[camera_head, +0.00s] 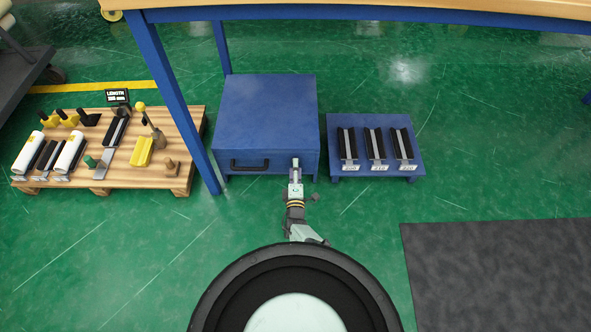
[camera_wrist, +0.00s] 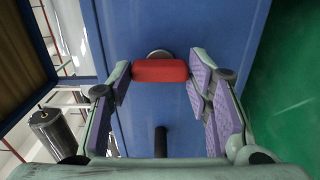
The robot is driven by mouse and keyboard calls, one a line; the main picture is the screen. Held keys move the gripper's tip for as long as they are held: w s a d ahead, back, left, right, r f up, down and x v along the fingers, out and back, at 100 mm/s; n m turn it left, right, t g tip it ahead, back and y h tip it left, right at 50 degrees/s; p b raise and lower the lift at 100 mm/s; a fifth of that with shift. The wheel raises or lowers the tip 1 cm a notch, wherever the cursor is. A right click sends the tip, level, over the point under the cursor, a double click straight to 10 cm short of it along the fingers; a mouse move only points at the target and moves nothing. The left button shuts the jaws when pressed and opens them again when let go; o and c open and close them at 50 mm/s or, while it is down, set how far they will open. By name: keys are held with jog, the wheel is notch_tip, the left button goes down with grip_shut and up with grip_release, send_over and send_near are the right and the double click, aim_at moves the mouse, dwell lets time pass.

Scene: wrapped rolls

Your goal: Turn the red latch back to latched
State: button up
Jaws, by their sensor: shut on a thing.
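The red latch (camera_wrist: 160,71) is a small rounded bar on the front of a blue cabinet, with a round grey mount (camera_wrist: 158,53) partly hidden behind it. In the wrist view it lies level across the picture. My gripper (camera_head: 296,163) is shut on the latch, one purple-padded finger at each end of it. In the head view my gripper is at the right part of the front face of the blue cabinet (camera_head: 266,108) and hides the latch.
A black handle (camera_head: 250,165) is on the cabinet front, left of my gripper. A blue stand (camera_head: 335,127) with black holders is at right. A wooden pallet (camera_head: 190,128) with white rolls is at left. A table leg (camera_head: 180,105) stands between. Green floor in front is clear.

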jog(key=o, duration=1.1)
jog(key=shift+o, duration=0.2)
